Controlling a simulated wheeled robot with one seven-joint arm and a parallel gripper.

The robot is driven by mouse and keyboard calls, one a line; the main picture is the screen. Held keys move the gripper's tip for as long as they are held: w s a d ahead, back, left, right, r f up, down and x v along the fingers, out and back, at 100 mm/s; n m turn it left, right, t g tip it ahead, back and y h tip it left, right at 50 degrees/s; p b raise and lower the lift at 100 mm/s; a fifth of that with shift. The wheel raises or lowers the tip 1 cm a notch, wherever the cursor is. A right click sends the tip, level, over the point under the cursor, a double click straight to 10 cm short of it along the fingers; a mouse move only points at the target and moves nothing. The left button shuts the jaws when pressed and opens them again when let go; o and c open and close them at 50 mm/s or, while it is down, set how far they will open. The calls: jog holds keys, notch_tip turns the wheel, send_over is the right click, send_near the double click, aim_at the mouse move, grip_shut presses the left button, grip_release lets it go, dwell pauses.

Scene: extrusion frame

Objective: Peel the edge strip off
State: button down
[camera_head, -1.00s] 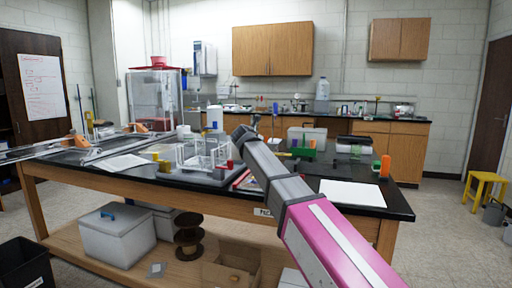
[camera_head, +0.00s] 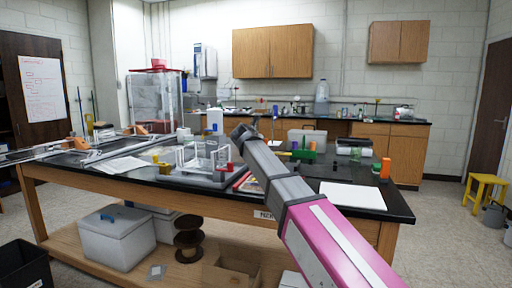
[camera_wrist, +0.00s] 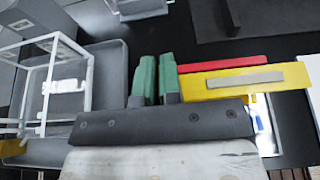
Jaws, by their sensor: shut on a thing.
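In the wrist view my gripper (camera_wrist: 156,80) has two green fingers on a dark palm bar. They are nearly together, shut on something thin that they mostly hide. A yellow bar (camera_wrist: 235,82) with a grey inset lies just right of the fingers. A red strip (camera_wrist: 225,67) runs along its far edge, and its left end reaches the right finger. I cannot tell whether this red strip is the edge strip or whether it is what the fingers hold. In the head view my arm reaches over the black worktop, and its fingers are hidden.
A white open frame (camera_wrist: 58,85) stands left of my fingers; it also shows in the head view (camera_head: 203,156). A white sheet (camera_head: 352,195) lies on the worktop's right front. A green item (camera_head: 303,153) and an orange item (camera_head: 385,168) stand behind it.

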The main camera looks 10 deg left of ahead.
jog(key=shift+r, duration=3.7)
